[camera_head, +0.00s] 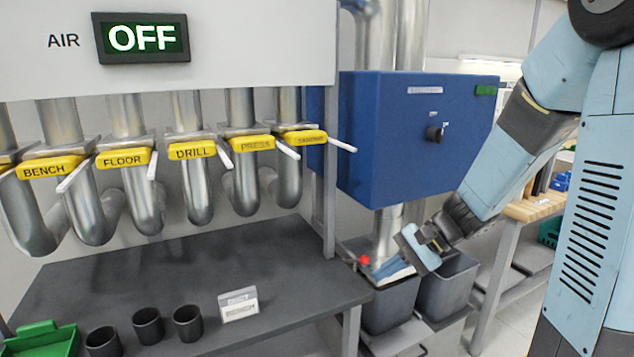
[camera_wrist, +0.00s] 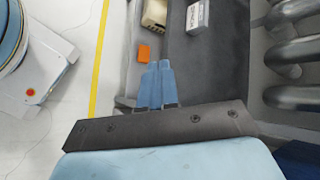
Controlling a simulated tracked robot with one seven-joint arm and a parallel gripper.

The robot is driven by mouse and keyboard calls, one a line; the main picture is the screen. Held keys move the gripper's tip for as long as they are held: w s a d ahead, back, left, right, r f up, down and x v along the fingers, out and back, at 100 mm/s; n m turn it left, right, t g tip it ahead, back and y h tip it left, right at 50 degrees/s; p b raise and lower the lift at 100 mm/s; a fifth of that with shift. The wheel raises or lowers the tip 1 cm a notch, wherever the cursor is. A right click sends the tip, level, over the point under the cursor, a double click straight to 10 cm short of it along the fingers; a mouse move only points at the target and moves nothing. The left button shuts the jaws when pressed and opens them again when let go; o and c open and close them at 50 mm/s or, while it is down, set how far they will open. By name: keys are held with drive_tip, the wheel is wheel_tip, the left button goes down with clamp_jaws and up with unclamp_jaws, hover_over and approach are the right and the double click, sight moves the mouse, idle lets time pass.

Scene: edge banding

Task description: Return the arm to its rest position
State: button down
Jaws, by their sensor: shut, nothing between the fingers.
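My gripper (camera_head: 384,274) is at the end of my light blue arm, which reaches in from the right in the head view. It is low, in front of and below the blue box, above or beside dark bins. In the wrist view my gripper (camera_wrist: 154,66) shows its two blue fingers side by side, closed together with nothing between them. The fingers point toward the edge of a dark bench (camera_wrist: 204,55). The bench also shows in the head view (camera_head: 190,265). The exact gap between my fingers and the bench or bins cannot be told.
Dark bins (camera_head: 447,292) stand under the blue box (camera_head: 410,135). The bench holds several black cups (camera_head: 148,325), a small sign (camera_head: 238,305) and a green tray (camera_head: 42,342). Metal pipes with yellow labelled gates (camera_head: 196,149) hang above it. A wooden-topped bench (camera_head: 535,207) stands right.

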drive_tip(key=s+d+r+n+t+h, duration=0.5)
drive_tip(key=s+d+r+n+h, duration=0.2)
drive_tip(key=s+r, duration=0.6)
drive_tip(key=d+r+h, duration=0.1)
drive_tip(key=d+h, duration=0.1)
drive_tip(key=shift+s+d+r+h, duration=0.15)
drive_tip(key=shift+s+r+h, duration=0.05)
drive_tip(key=shift+r+h, duration=0.2)
drive_tip(key=shift+f, duration=0.1)
idle(0.3)
